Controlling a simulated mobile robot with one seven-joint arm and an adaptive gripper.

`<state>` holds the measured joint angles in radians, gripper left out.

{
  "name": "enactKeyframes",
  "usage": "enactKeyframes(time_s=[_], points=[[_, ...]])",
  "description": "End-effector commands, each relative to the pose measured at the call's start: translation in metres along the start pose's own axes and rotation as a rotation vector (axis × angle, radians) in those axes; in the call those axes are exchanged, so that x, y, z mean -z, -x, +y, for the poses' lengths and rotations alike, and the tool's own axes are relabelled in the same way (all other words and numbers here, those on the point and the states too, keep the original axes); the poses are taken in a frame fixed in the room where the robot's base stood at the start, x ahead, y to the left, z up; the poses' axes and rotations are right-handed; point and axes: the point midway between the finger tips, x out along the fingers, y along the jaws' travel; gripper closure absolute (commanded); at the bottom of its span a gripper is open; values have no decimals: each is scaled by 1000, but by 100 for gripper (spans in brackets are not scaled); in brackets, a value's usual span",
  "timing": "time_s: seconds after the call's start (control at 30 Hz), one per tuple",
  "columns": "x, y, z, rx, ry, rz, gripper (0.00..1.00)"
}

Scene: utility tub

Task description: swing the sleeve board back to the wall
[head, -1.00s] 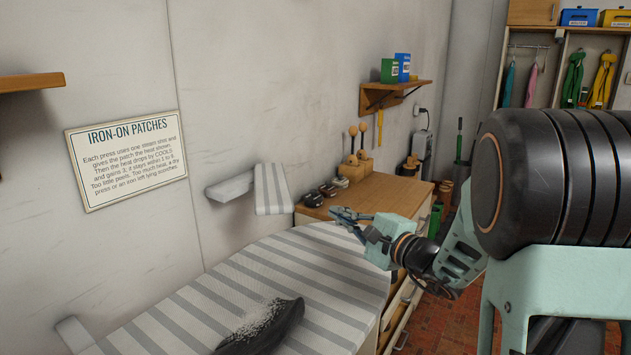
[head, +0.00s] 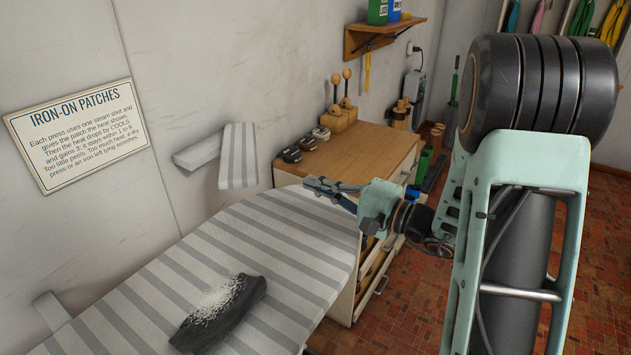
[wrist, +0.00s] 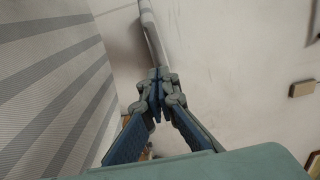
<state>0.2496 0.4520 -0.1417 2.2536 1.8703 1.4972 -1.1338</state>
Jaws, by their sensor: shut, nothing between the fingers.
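The sleeve board (head: 238,156) is a small grey-and-white striped board by the wall, joined to a pale wall arm (head: 198,152). In the head view it sticks out from the wall above the far end of the big ironing board. In the wrist view the sleeve board (wrist: 182,22) shows at the top, beyond my fingertips. My gripper (head: 312,184) is shut and empty, to the right of the sleeve board and a little lower in the head view. It also shows shut in the wrist view (wrist: 158,80). A gap shows between gripper and sleeve board in the head view.
The striped ironing board (head: 270,235) fills the lower left, with a dark cloth bearing white grains (head: 220,310) on it. A wooden cabinet (head: 350,150) with small items on top stands behind my gripper. A shelf (head: 385,35) and a sign (head: 78,135) are on the wall.

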Motion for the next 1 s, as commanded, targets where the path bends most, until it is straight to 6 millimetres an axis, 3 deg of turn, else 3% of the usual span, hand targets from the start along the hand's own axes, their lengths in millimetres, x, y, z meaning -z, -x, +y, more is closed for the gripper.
enactKeyframes(time_s=[0.2,0.3,0.4,0.63,1.0], points=[[-1,-50,-1,0,0,-4,100],[-1,-70,-1,0,-1,-4,100],[-14,-80,-1,0,-3,-3,100],[-27,-94,-1,0,-2,0,100],[-28,-95,0,0,-1,1,100]])
